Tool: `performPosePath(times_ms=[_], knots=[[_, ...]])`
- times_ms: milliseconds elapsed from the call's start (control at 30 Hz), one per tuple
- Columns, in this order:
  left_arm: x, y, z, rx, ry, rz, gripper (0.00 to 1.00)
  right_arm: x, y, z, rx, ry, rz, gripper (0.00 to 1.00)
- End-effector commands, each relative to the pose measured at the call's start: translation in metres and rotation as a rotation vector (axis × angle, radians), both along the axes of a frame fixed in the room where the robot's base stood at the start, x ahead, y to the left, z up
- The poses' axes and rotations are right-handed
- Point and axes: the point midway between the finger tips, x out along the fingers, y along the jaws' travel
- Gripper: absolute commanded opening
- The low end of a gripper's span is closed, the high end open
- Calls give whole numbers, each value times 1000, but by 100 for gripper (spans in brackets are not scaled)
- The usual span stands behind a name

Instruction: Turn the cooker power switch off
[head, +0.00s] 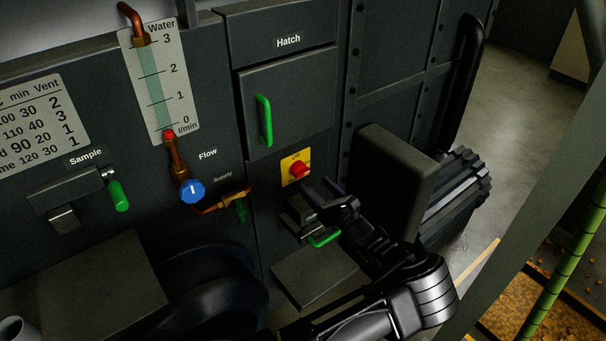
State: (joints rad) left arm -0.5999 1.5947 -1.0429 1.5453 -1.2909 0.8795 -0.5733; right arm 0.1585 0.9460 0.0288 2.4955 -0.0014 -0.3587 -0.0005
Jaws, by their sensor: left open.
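A red rotary switch (299,170) sits on a small yellow plate (289,177) on the dark cabinet front, below the hatch. It looks like the power switch; the small lettering above the knob is hard to read, so I cannot tell its setting. My left gripper (319,189) is open and empty, with its fingers just below and right of the red switch in the picture. I see no clear contact with the knob. My right gripper is not in view.
A hatch door (287,100) with a green handle (264,120) is above the switch. A green handle (324,239) lies beneath my gripper. A dark box (392,180) and a ribbed motor (455,195) stand close on the right. A blue flow knob (192,191) is left.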

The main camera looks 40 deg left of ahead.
Motion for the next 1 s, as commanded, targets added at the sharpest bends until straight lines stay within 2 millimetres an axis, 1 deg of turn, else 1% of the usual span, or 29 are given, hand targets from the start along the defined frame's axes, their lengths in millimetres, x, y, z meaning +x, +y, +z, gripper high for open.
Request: performPosePath(times_ms=[167,400,567,700,900,933,1000], knots=[[4,15,0,1,0,3,69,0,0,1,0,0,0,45],[18,49,0,0,0,3,69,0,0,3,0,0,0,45],[25,67,0,-1,-2,3,69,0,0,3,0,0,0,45],[27,72,-1,-2,0,1,69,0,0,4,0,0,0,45],[27,72,-1,-2,0,1,69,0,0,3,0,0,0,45],[27,72,-1,-2,0,1,68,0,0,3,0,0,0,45],[27,72,-1,-2,0,1,63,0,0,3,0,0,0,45]])
